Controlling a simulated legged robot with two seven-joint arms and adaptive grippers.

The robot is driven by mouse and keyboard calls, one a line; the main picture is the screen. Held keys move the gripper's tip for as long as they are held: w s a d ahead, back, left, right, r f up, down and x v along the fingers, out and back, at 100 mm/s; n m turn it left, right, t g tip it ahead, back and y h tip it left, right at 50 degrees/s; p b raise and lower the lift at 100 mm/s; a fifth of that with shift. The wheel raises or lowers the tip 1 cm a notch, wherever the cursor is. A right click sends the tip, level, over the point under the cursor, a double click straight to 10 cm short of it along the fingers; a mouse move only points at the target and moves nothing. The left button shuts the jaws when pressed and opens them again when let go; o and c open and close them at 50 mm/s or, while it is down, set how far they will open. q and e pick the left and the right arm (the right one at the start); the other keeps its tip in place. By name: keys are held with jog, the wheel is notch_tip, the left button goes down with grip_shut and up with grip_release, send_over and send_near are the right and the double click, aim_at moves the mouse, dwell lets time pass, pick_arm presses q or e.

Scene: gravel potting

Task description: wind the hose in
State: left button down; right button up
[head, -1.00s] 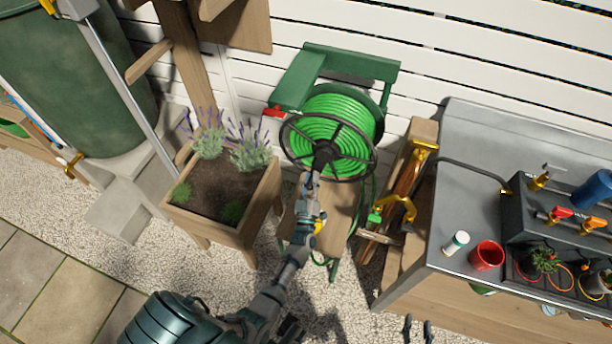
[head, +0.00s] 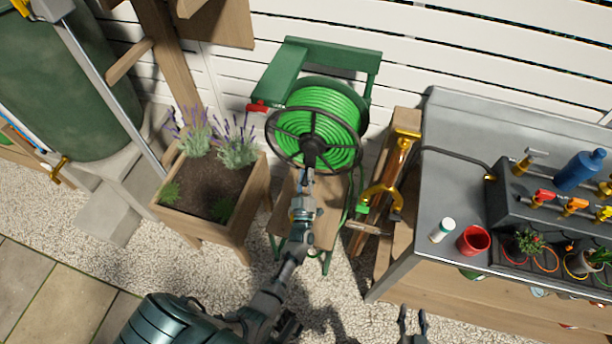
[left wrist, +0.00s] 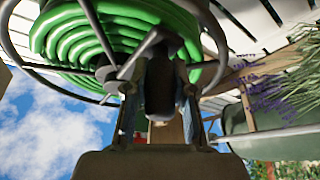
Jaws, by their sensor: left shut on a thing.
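The hose reel has a green frame (head: 299,66) by the white fence. Bright green hose (head: 344,105) is coiled on its drum, and it also fills the top of the left wrist view (left wrist: 85,35). A dark spoked wheel (head: 271,122) faces me in front of the coil. My right gripper (head: 412,318) is open and empty at the bottom edge.
A wooden planter (head: 235,212) with lavender stands left of the reel. A grey-topped bench (head: 436,190) with a red cup (head: 473,240), a white bottle (head: 442,230) and taps is at the right. Gravel (head: 345,290) lies open in front.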

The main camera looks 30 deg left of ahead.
pick_arm(q)
jog(key=c, duration=0.9)
grip_release()
jog(key=shift+c, duration=0.2)
jog(key=shift+s+d+f, duration=0.1)
jog(key=shift+s+f, duration=0.05)
jog(key=shift+s, duration=0.1)
jog(key=v, duration=1.1)
jog(key=shift+s, duration=0.25)
jog(key=shift+d+f, duration=0.1)
